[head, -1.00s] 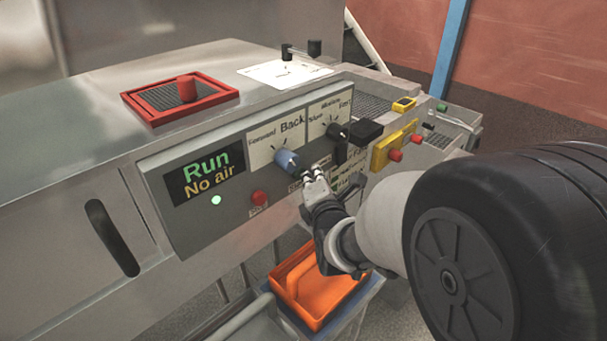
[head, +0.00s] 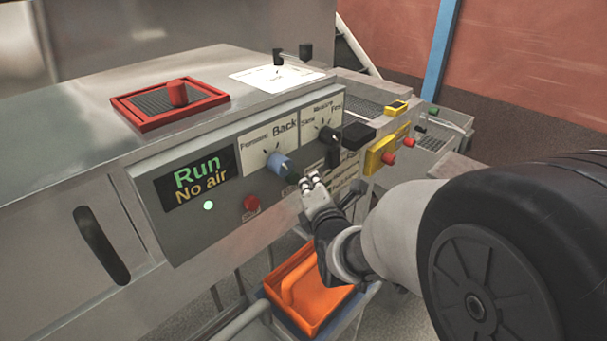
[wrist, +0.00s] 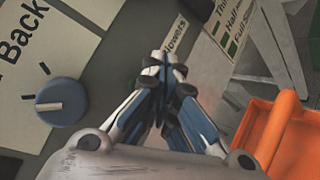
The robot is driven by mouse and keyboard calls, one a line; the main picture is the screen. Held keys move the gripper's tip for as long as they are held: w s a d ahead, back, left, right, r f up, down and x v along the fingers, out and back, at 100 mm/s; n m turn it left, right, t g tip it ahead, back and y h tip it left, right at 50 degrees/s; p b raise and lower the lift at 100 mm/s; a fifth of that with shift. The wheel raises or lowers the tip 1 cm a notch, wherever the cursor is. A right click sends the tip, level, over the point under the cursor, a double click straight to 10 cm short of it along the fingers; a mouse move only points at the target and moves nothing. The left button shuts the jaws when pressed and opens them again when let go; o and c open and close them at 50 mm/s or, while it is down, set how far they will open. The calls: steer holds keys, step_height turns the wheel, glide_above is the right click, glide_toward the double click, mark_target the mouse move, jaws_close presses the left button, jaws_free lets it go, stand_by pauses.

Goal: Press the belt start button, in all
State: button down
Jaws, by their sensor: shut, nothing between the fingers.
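The grey control panel (head: 222,222) shows a lit display (head: 197,177) reading "Run" and "No air". A red button (head: 251,203) sits below it. A dark, greenish round button (head: 293,176) lies just left of my fingertips; its label is not readable. My gripper (head: 311,180) is shut and empty, in front of the panel's lower part, right of the blue knob (head: 280,166). Contact with the panel cannot be told.
A black knob (head: 328,136) and a black box (head: 358,136) are up and right of my gripper. Red buttons on yellow mounts (head: 381,154) stand farther right. An orange bin (head: 318,306) is below. A red-framed grid (head: 150,122) lies on the machine's top.

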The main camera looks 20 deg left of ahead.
steer(key=shift+s+d+b, duration=0.25)
steer(key=shift+s+d, duration=0.05)
steer(key=shift+d, duration=0.45)
steer(key=shift+s+d+b, duration=0.3)
steer(key=shift+s+d, duration=0.05)
steer(key=shift+d, duration=0.45)
steer(key=shift+s+d+b, duration=0.25)
steer(key=shift+s+d, duration=0.05)
steer(key=shift+d, duration=0.45)
steer(key=s+d+r+m+g+h, duration=0.1)
steer(key=s+d+m+g+h, duration=0.2)
steer(key=d+m, duration=0.6)
steer(key=s+d+m+h, duration=0.3)
steer(key=s+d+m, duration=0.3)
steer(key=d, duration=0.5)
steer(key=s+d+f+m+g+h, duration=0.1)
steer(key=s+d+m+g, duration=0.1)
steer(key=s+d+m, duration=0.2)
steer(key=s+d+m+g+h, duration=0.1)
steer(key=s+d+m+g, duration=0.2)
steer(key=s+m, duration=0.8)
steer(key=s+d, duration=0.2)
steer(key=s, duration=0.1)
steer(key=shift+d+f+g, duration=0.15)
steer(key=shift+f+g, duration=0.15)
steer(key=shift+f, duration=0.1)
steer(key=shift+s, duration=0.1)
